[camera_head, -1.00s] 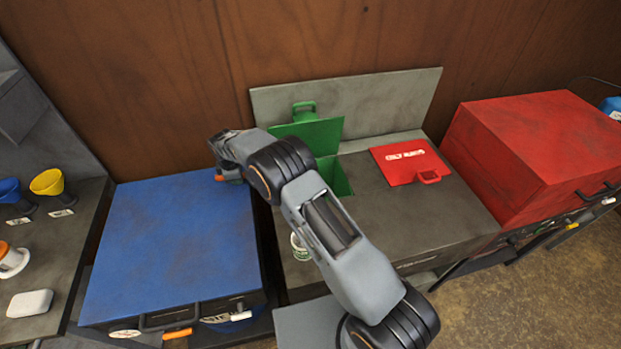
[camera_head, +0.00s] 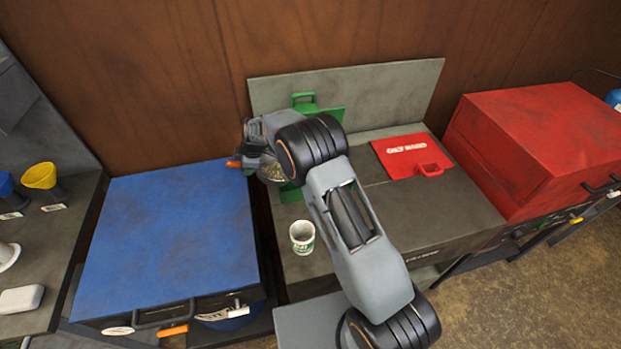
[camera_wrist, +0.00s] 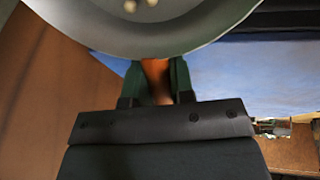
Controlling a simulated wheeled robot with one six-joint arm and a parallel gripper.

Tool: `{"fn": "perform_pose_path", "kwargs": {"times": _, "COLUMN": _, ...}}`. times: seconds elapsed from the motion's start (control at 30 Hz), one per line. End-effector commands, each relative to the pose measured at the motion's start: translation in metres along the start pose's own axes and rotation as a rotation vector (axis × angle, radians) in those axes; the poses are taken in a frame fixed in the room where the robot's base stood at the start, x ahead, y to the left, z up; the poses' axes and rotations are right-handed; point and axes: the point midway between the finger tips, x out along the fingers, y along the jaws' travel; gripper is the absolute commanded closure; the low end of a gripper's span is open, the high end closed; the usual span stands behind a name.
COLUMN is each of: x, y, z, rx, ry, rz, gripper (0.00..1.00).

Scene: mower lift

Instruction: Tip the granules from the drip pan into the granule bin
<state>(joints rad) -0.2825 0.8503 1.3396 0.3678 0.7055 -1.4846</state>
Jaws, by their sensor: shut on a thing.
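My gripper (camera_wrist: 158,82) is shut on the orange handle of the drip pan. The drip pan (camera_wrist: 215,35) is a round grey metal pan, and a few pale granules show inside it at the top edge of the wrist view. In the head view the pan (camera_head: 266,179) shows partly behind my arm, with brownish granules in it, and it looks roughly level. The granule bin is the green one in the grey bench; its green lid (camera_head: 325,112) stands open at the back. Green (camera_head: 290,193) shows just below the pan, but my arm hides most of the opening.
A red lid (camera_head: 411,156) with white lettering lies on the bench to the right. A white tub with a green label (camera_head: 302,238) stands in front of the pan. A blue chest (camera_head: 170,240) is at left and a red chest (camera_head: 545,140) at right.

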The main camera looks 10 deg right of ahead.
Motion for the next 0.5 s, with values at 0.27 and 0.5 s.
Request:
{"fn": "perform_pose_path", "kwargs": {"times": 0.27, "x": -0.009, "y": 0.003, "z": 0.022, "rx": 0.03, "ry": 0.136, "rz": 0.0, "gripper": 1.0}}
{"fn": "perform_pose_path", "kwargs": {"times": 0.5, "x": -0.02, "y": 0.005, "z": 0.028, "rx": 0.038, "ry": 0.194, "rz": -0.003, "gripper": 1.0}}
